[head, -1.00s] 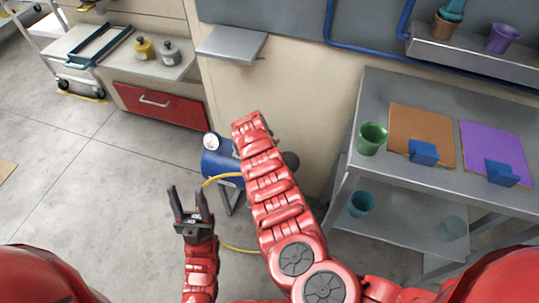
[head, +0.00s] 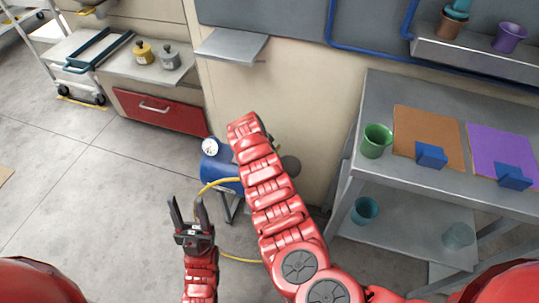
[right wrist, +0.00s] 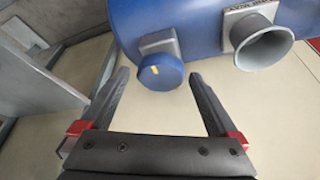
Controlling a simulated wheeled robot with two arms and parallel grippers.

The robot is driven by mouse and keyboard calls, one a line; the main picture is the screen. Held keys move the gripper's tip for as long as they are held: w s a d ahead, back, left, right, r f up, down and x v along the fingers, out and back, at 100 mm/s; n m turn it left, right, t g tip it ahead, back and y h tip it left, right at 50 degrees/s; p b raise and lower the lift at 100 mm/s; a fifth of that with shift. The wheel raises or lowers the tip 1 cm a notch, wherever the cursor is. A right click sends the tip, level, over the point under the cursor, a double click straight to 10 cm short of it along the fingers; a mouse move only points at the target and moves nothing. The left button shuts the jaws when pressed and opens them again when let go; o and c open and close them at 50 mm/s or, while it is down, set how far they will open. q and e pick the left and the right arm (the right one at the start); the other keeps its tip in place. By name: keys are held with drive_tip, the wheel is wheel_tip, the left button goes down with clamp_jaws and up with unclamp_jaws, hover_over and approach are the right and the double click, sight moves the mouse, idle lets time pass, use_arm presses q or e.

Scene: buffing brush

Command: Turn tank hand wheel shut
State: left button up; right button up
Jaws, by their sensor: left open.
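The blue tank (head: 219,170) stands on the floor by the wall in the head view, partly hidden by my right arm. Its underside fills the top of the right wrist view (right wrist: 200,22). A round blue hand wheel (right wrist: 160,72) with a yellow mark sticks out from a grey block on the tank. My right gripper (right wrist: 159,76) is open, with one finger on each side of the wheel and a visible gap on both sides. In the head view my right gripper is hidden behind the arm. My left gripper (head: 187,213) is open and empty, low over the floor left of the tank.
A grey flared outlet (right wrist: 265,50) sits right of the wheel. A white gauge (head: 210,147) tops the tank, and a yellow hose (head: 213,185) curves beside it. A grey table (head: 378,95) with a green cup (head: 376,141) stands at right.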

drive_tip(key=shift+r, duration=0.1)
drive_tip(key=shift+a+r, duration=0.2)
drive_tip(key=shift+r, duration=0.25)
drive_tip(key=p+v, duration=0.3)
drive_tip(key=v, duration=1.3)
drive_tip(key=shift+s, duration=0.3)
drive_tip(key=shift+r, duration=0.1)
